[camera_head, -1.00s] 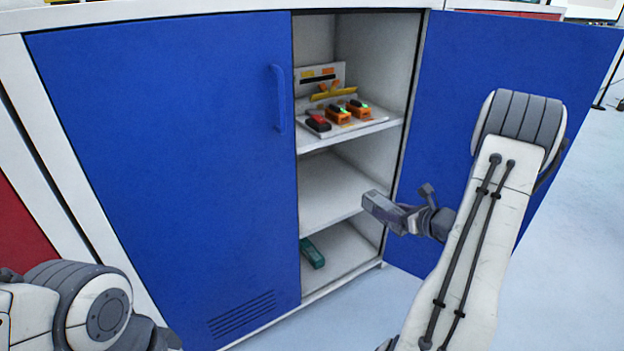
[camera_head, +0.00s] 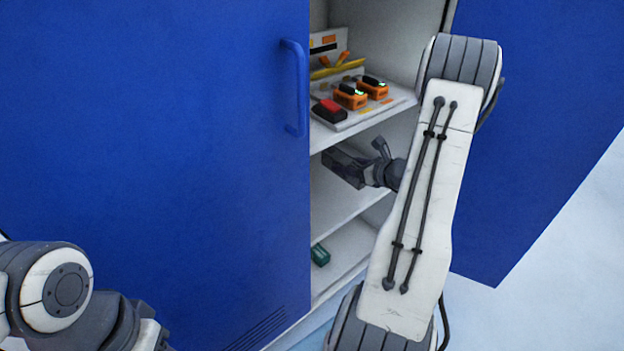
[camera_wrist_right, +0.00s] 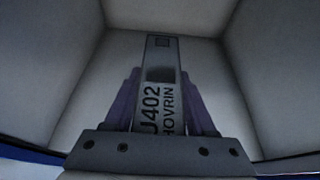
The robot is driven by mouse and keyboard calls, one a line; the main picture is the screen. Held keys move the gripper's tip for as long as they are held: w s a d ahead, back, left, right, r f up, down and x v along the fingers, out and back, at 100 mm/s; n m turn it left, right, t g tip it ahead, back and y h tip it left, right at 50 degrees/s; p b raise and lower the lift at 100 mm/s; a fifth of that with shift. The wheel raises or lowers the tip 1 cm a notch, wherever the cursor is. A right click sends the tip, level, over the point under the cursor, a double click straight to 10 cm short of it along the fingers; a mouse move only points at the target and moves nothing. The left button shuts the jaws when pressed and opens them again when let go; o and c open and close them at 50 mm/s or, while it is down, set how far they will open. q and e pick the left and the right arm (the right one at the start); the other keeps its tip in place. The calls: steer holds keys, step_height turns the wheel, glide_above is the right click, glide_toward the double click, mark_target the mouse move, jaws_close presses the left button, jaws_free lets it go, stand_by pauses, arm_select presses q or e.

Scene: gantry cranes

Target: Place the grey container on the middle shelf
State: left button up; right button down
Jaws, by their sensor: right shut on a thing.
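The grey container (camera_head: 343,166) is a slim dark grey piece held in my right gripper (camera_head: 374,168). In the right wrist view, the container (camera_wrist_right: 161,75) carries black lettering and stands between the two fingers of the gripper (camera_wrist_right: 160,108), which is shut on it. The middle shelf (camera_head: 333,196) is a bare white board inside the cabinet, partly hidden by my right arm and the door. The container is inside the cabinet opening, above the middle shelf and below the upper one; I see no clear contact. My left arm shows at the lower left, its gripper out of view.
The upper shelf (camera_head: 378,120) bears orange and red devices (camera_head: 350,95) close above my gripper. A green item (camera_head: 320,255) lies on the bottom shelf. A closed blue door (camera_head: 160,150) bounds the opening on the left; an open blue door (camera_head: 545,130) stands at the right.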

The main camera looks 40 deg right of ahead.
steer(key=b, duration=0.4)
glide_above(316, 192)
step_height(316, 192, down, 6)
steer(key=shift+s+r, duration=0.1)
steer(key=shift+r, duration=0.1)
step_height(316, 192, down, 4)
steer(key=shift+f+b, duration=0.1)
steer(key=shift+b, duration=0.8)
steer(key=c, duration=0.6)
jaws_free()
steer(key=shift+f, duration=0.1)
steer(key=shift+c, duration=0.2)
steer(key=o, duration=0.4)
